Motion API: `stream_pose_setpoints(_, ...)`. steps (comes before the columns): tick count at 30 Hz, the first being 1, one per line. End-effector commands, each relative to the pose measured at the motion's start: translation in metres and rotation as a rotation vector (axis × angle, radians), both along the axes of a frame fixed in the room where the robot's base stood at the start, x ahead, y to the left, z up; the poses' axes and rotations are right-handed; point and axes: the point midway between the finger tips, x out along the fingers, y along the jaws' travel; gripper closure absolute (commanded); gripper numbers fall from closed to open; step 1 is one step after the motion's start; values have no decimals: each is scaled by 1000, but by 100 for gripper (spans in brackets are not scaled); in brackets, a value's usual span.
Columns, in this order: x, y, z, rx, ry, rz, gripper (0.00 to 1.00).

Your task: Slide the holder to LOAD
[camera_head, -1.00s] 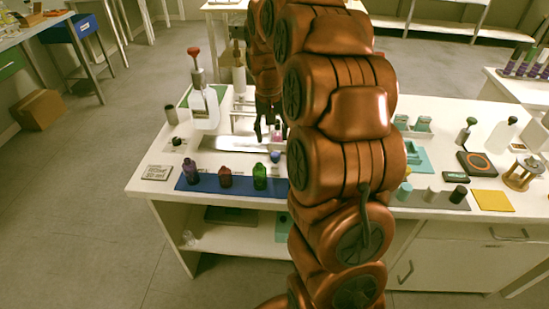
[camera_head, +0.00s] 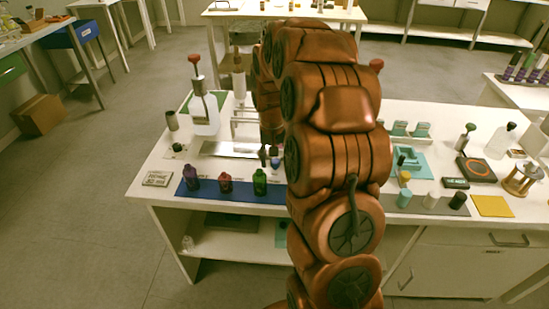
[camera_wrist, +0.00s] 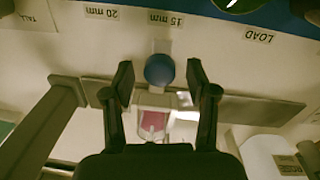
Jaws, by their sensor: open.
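The holder (camera_wrist: 184,100) shows in the wrist view as a pale block carrying a small clear bottle with pink-red content (camera_wrist: 152,124). A round blue knob (camera_wrist: 159,69) sticks out of its front. My gripper (camera_wrist: 160,78) is open, with one dark finger on each side of the knob and a visible gap to both. The knob lies near the "15 mm" mark (camera_wrist: 165,19); the "LOAD" mark (camera_wrist: 258,36) is farther right. In the head view my gripper (camera_head: 268,157) is beside the blue knob (camera_head: 275,163); my arm hides most of the holder.
A grey rail (camera_wrist: 262,110) runs across the wrist view behind the knob. In the head view, a blue mat (camera_head: 226,194) with purple, red and green bottles lies along the bench's front edge.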

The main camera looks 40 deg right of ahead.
Motion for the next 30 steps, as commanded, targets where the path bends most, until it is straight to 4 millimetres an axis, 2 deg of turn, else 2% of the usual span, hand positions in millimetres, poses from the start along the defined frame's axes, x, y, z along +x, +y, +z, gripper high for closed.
stream_pose_setpoints(4, 0, 0, 0, -1, -1, 0, 42)
stream_pose_setpoints(21, 0, 0, 1, 0, -1, 0, 100)
stream_pose_setpoints(30, 0, 0, 1, 0, -1, -1, 100)
